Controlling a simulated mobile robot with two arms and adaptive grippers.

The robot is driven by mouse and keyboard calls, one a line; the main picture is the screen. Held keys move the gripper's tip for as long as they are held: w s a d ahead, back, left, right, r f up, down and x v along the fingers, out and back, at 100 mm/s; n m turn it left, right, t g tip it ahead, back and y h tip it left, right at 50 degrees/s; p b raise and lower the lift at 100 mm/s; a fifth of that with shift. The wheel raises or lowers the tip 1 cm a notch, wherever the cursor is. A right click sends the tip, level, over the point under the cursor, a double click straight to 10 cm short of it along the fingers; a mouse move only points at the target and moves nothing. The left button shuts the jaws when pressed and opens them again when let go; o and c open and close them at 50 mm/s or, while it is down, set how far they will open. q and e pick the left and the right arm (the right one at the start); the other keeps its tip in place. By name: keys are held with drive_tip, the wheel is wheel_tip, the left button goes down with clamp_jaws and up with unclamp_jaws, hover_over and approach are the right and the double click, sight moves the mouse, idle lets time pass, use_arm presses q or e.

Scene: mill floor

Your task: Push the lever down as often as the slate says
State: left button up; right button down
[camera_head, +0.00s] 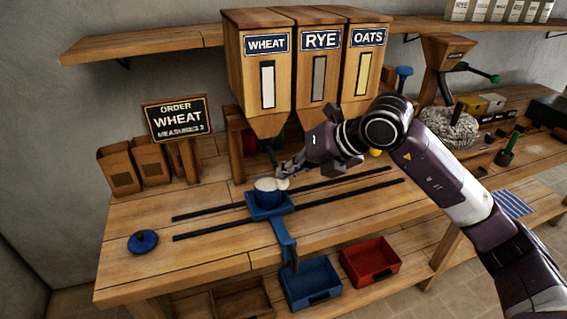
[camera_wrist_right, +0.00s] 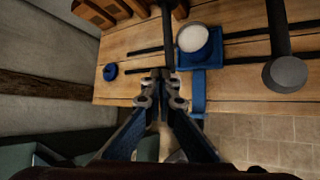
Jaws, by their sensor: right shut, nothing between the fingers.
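The slate (camera_head: 178,118) reads "ORDER WHEAT MEASURES" and a small figure that looks like 2. The wheat hopper (camera_head: 262,90) stands left of the rye hopper (camera_head: 318,85) and oats hopper (camera_head: 362,85). A dark lever (camera_head: 270,157) shows below the wheat hopper; a dark bar (camera_wrist_right: 167,35) reaches my fingertips in the wrist view. My right gripper (camera_head: 284,170) is shut and empty beside the lever; I cannot tell whether it touches. A blue cup (camera_head: 268,192) with pale contents stands on the blue carriage (camera_head: 270,212) below the wheat spout. My left gripper is not in view.
Two dark rails (camera_head: 345,203) run along the bench under the carriage. A blue knobbed lid (camera_head: 143,242) lies at the left. A bar with a round dark knob (camera_wrist_right: 285,73) stands right of my gripper. Blue (camera_head: 312,303) and red (camera_head: 369,283) bins sit below.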

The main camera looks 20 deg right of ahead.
drive_tip(key=shift+r+p, duration=1.8)
drive_tip(key=shift+r, duration=1)
wheel_tip(320, 180, up, 5)
drive_tip(key=p, duration=0.3)
